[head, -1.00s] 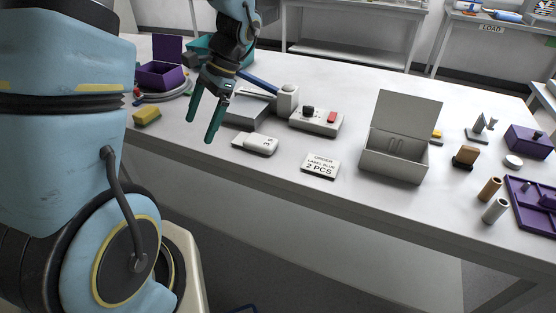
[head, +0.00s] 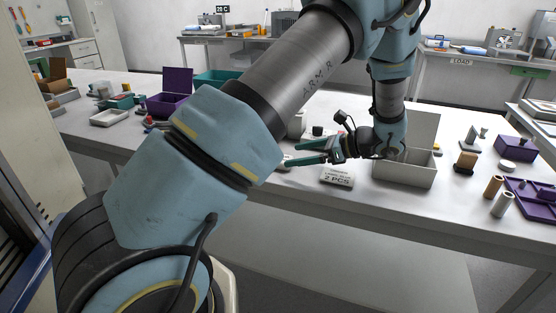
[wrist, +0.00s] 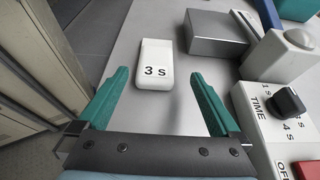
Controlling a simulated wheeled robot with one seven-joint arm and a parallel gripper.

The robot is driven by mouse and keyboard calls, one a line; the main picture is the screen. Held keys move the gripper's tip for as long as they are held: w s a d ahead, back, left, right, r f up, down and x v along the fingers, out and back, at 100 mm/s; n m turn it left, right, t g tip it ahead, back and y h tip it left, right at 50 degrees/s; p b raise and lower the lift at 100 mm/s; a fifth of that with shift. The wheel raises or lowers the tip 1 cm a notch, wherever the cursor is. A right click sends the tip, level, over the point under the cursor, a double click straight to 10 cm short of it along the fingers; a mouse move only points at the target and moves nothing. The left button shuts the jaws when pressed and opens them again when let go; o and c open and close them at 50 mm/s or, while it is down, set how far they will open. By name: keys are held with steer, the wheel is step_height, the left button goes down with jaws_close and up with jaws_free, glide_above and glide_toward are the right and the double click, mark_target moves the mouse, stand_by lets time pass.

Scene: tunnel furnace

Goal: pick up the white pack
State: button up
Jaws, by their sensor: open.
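The white pack (wrist: 154,60) is a white block marked "3 S", lying on the table in the wrist view. My gripper (wrist: 160,77) is open, with its green fingers spread to the left and right of the pack's near end. Nothing is held, and clear gaps show on both sides. I cannot tell how high the fingertips are above the table. In the head view my gripper (head: 293,154) reaches leftward low over the table, and the pack is mostly hidden behind my arm and fingers.
A grey metal block (wrist: 216,36) stands right of the pack. A timer box with a black knob (wrist: 288,101) is close to the right finger. The table edge is left in the wrist view.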

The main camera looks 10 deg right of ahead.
mark_target(282, 158)
steer(key=x, duration=0.1)
steer(key=p+x, duration=0.1)
steer(key=x, duration=0.1)
steer(key=p+x, duration=0.1)
steer(key=x, duration=0.1)
steer(key=shift+s+a+r, duration=0.1)
steer(key=shift+s+a, duration=0.15)
steer(key=shift+s, duration=0.05)
steer(key=shift+w+a, duration=0.1)
steer(key=shift+a, duration=0.05)
steer(key=c, duration=1.4)
